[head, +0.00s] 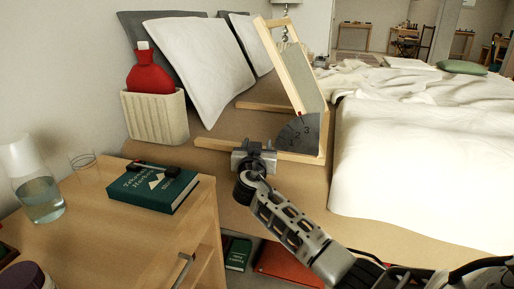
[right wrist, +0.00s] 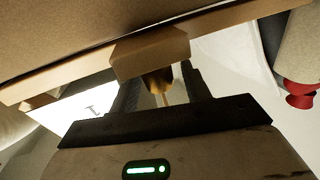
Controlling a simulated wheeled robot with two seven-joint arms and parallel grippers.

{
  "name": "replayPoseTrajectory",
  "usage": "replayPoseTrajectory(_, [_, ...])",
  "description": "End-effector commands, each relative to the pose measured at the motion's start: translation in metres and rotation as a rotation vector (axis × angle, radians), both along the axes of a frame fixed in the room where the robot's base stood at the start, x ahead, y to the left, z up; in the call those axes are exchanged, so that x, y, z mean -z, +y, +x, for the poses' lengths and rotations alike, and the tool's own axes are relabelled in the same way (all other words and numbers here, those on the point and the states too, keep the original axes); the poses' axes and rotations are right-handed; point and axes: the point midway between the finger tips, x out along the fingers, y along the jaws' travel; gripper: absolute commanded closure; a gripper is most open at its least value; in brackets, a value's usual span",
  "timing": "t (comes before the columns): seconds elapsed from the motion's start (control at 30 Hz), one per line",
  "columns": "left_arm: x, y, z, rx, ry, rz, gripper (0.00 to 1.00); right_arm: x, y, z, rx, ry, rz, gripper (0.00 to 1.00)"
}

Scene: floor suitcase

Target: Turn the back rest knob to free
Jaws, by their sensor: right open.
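The back rest (head: 290,62) is a wooden frame with a grey panel, tilted up on the bed. A dark dial plate (head: 299,134) with numbers, 2 and 3 readable, sits at its lower side, with a small red mark above it. My right gripper (head: 254,150) is at the near side of the lower wooden rail, left of the dial. In the right wrist view its open fingers (right wrist: 160,92) stand on either side of a small brass-coloured knob (right wrist: 158,80) under a wooden block (right wrist: 150,52). I cannot tell whether they touch it. The knob is hidden in the head view. My left gripper is not in view.
A nightstand (head: 110,225) at the left holds a green book (head: 153,188), a water carafe (head: 38,195) and a glass (head: 84,164). White bedding (head: 420,170) lies right of the back rest.

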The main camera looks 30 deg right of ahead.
Motion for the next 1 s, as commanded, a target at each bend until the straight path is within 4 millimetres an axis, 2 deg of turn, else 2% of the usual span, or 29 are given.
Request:
replayPoseTrajectory(0.17, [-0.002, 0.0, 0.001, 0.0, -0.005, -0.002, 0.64, -0.0001, 0.0001, 0.0, 0.0, 0.0, 0.0, 0.53])
replayPoseTrajectory(0.33, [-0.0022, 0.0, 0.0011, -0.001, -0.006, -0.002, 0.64, 0.0, 0.0003, -0.0002, 0.0, 0.0, 0.0, 0.96])
replayPoseTrajectory(0.67, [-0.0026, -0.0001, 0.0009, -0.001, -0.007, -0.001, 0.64, 0.0003, -0.0004, -0.0007, -0.037, -0.001, 0.002, 0.96])
replayPoseTrajectory(1.0, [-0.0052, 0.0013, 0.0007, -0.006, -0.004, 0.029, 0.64, -0.0012, -0.0006, -0.0012, -0.243, 0.001, 0.002, 0.95])
